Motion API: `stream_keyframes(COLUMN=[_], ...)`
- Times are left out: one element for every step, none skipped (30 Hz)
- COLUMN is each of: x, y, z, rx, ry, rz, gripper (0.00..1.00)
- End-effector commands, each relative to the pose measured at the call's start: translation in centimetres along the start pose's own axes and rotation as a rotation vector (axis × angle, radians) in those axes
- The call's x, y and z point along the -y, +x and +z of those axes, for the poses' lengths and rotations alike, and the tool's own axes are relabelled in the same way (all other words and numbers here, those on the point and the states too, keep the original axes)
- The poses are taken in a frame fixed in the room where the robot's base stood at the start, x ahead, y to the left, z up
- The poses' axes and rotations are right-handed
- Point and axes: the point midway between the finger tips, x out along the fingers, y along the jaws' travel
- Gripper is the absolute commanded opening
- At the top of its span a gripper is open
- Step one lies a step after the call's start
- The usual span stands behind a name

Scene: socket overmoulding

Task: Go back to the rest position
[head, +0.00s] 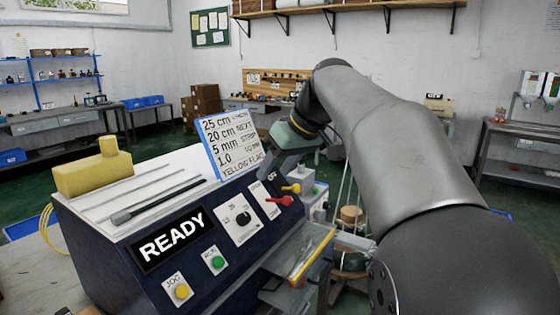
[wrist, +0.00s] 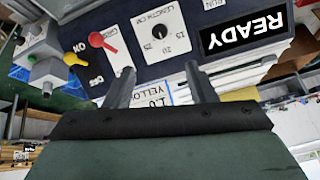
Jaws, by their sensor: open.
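My gripper (wrist: 158,68) is open and empty, its two fingers apart in the wrist view. In the head view my gripper (head: 277,165) hangs at the end of my bent arm, by the right rear of the machine (head: 125,215). The fingers point towards the machine's control panel in the wrist view, which shows it upside down. The dark display (head: 172,240) reads READY. A red lever (head: 280,201) and a yellow lever (head: 291,188) sit on the panel near my gripper. I cannot tell the exact gap between fingers and panel.
A written card (head: 232,147) stands at the machine's back edge, close to my gripper. A yellow block (head: 93,172) sits on top at the left. A clear tray (head: 305,256) juts from the machine's right side. Benches and shelves line the walls, with open floor between.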

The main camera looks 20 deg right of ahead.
Motion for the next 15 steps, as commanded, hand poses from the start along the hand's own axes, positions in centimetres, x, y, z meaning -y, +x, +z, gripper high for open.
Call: stream_keyframes(x=[-0.01, 0.00, 0.01, 0.01, 0.01, 0.00, 0.00, 0.00, 0.00, 0.00, 0.00, 0.00, 0.00, 0.00, 0.00], y=[-0.49, -0.66, -0.82, -0.91, -0.97, -1.01, -1.02, -1.02, -1.01, -1.00, -1.00, -1.00, -0.99, -0.99, -0.99], z=[-0.04, -0.02, 0.01, 0.02, 0.02, 0.03, 0.03, 0.03, 0.04, 0.03, 0.03, 0.03, 0.03, 0.03, 0.03], rx=[-0.001, 0.000, 0.001, 0.001, 0.001, 0.001, 0.001, 0.001, 0.001, 0.001, 0.001, 0.001, 0.001, 0.001, 0.001], ry=[0.000, 0.000, 0.000, 0.000, 0.000, 0.000, 0.000, 0.000, 0.000, 0.000, 0.000, 0.000, 0.000, 0.000, 0.000], rz=[0.001, 0.000, 0.000, 0.000, 0.000, 0.000, 0.000, 0.000, 0.000, 0.000, 0.000, 0.000, 0.000, 0.000, 0.000], gripper=[0.51, 0.51, 0.51, 0.51, 0.51, 0.51, 0.51, 0.51, 0.51, 0.51, 0.51, 0.51, 0.51, 0.51, 0.51])
